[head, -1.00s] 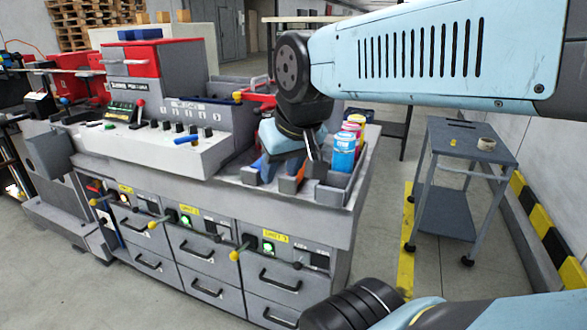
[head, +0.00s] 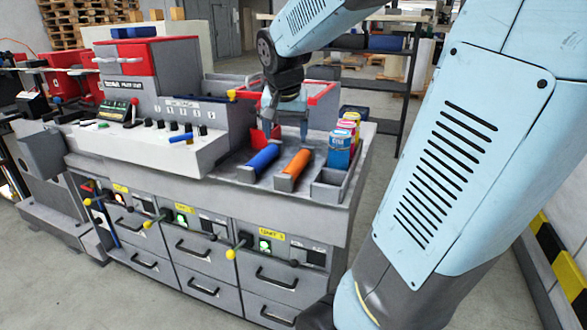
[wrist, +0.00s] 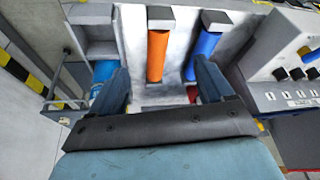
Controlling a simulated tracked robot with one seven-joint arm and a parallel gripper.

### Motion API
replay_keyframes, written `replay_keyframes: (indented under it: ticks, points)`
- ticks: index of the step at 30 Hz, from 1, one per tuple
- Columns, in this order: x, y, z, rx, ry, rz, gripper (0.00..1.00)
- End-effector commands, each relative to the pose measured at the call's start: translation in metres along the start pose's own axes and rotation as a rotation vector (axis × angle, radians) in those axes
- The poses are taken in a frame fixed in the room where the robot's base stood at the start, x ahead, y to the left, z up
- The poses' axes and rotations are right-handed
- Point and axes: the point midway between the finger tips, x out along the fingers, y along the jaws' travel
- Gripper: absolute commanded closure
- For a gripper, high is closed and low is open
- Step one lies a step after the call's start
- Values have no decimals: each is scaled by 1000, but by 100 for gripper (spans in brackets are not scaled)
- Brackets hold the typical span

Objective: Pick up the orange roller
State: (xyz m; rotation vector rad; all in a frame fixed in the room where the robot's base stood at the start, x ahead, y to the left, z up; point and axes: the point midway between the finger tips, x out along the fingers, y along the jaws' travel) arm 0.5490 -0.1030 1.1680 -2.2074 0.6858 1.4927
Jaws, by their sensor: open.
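The orange roller (head: 297,164) lies in a grey holder on the machine's right-hand worktop. It also shows in the wrist view (wrist: 158,52), upper middle. A blue roller (head: 262,160) lies to its left in the head view and to its right in the wrist view (wrist: 206,46). My gripper (head: 286,124) is open and empty, behind and above the rollers in the head view. In the wrist view its fingers (wrist: 160,72) are spread wide; the orange roller appears between them, with the blue roller close to the right finger. I see no contact with either roller.
Several coloured bottles (head: 342,142) stand to the right of the orange roller. An empty grey compartment (head: 329,185) is at the front right. A raised control panel (head: 180,140) borders the left. A dark shelf rack (head: 400,85) stands behind.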

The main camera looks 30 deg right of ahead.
Motion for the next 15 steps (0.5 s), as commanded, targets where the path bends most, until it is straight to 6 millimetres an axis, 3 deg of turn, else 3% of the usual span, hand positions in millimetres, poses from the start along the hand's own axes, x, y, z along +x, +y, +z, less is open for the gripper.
replay_keyframes:
  ticks: [6,15]
  points:
    - [37,-3,-47,159,13,98,20]
    - [61,-2,-67,239,31,145,20]
